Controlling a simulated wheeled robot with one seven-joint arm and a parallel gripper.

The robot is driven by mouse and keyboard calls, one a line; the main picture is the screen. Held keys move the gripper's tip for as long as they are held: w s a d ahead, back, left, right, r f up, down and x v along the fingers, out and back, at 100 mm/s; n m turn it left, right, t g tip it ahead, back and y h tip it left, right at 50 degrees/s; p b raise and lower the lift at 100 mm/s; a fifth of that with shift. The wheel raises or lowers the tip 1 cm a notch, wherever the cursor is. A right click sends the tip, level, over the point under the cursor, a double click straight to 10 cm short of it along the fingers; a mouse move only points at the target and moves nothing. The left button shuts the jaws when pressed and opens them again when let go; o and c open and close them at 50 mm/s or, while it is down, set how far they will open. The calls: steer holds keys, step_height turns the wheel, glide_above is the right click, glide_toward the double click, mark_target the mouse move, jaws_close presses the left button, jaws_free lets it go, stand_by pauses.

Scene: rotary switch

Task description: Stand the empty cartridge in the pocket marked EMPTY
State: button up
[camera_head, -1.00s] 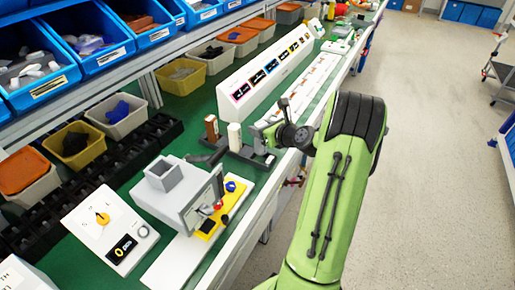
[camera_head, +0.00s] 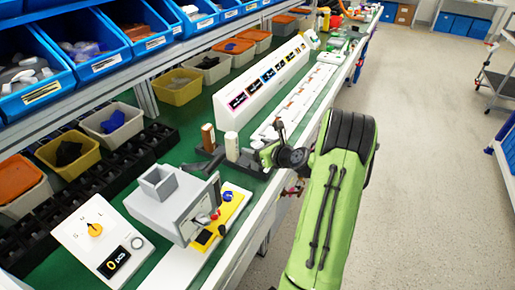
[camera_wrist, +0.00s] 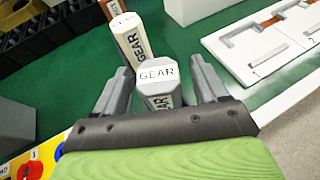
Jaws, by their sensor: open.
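My gripper (camera_wrist: 160,95) is open in the wrist view, with one finger on each side of a grey block with a white top lettered GEAR (camera_wrist: 157,73). I cannot tell whether the fingers touch it. A white cartridge, also lettered GEAR (camera_wrist: 131,42), stands just beyond it. In the head view, a white cartridge (camera_head: 231,146) and a brown cartridge (camera_head: 208,137) stand upright left of my gripper (camera_head: 258,157), by a dark holder (camera_head: 244,167). I cannot tell which cartridge is empty. No pocket marked EMPTY is readable.
A grey machine (camera_head: 172,205) with a yellow panel stands nearer on the green bench. A white dial box (camera_head: 93,238) is at the lower left. A long white labelled rack (camera_head: 265,80) and a white tray (camera_head: 303,97) lie beyond. Bins line the back.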

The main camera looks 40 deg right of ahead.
steer(key=shift+s+r, duration=0.1)
steer(key=shift+r, duration=0.15)
steer(key=p+v, duration=0.2)
steer(key=v, duration=0.9)
steer(key=shift+s+r, duration=0.15)
steer(key=shift+s, duration=0.2)
